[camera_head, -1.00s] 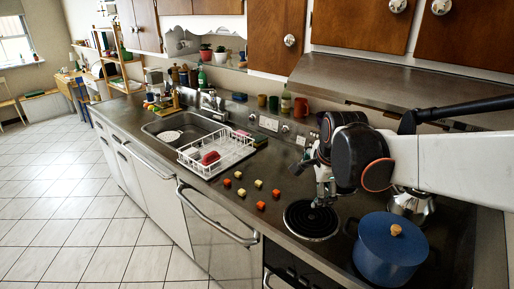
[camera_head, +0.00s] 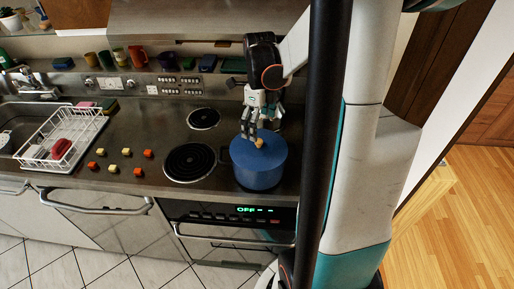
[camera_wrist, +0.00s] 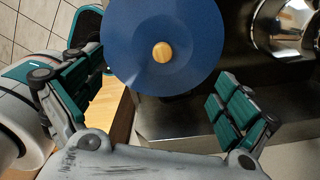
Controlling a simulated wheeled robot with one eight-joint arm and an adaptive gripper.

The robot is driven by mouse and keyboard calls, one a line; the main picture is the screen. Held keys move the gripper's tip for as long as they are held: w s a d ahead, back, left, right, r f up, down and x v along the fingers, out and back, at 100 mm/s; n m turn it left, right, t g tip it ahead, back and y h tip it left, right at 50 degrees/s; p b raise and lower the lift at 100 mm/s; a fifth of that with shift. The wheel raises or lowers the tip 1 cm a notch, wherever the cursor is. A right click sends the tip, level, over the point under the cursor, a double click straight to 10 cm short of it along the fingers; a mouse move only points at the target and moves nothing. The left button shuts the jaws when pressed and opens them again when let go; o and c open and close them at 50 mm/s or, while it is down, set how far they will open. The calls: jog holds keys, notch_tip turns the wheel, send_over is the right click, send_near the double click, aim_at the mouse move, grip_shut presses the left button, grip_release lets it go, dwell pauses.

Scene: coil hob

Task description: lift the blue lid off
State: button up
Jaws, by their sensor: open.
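The blue lid (camera_head: 270,149) sits on a blue pot (camera_head: 258,176) at the right of the cooktop. Its round wooden knob (camera_head: 259,143) is at the centre. My gripper (camera_head: 251,132) is above the lid's back left part, pointing down, close to the knob. In the wrist view the lid (camera_wrist: 190,32) fills the upper middle, with the knob (camera_wrist: 163,52) between and slightly beyond my spread fingers. My gripper (camera_wrist: 158,80) is open and empty there. I cannot tell whether a finger touches the lid.
A silver kettle (camera_wrist: 288,28) stands beside the pot in the wrist view. Two coil burners, front (camera_head: 190,162) and back (camera_head: 204,118), lie to the left. Small red and yellow cubes (camera_head: 126,153) and a white dish rack (camera_head: 62,140) are farther left. A range hood (camera_head: 200,22) overhangs the back.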

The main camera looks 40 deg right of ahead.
aim_at(259, 141)
notch_tip(259, 141, down, 8)
jog(key=shift+w+d+f+b, duration=0.1)
jog(key=shift+w+b, duration=0.05)
jog(key=shift+b, duration=0.6)
jog(key=shift+c, duration=0.5)
grip_shut()
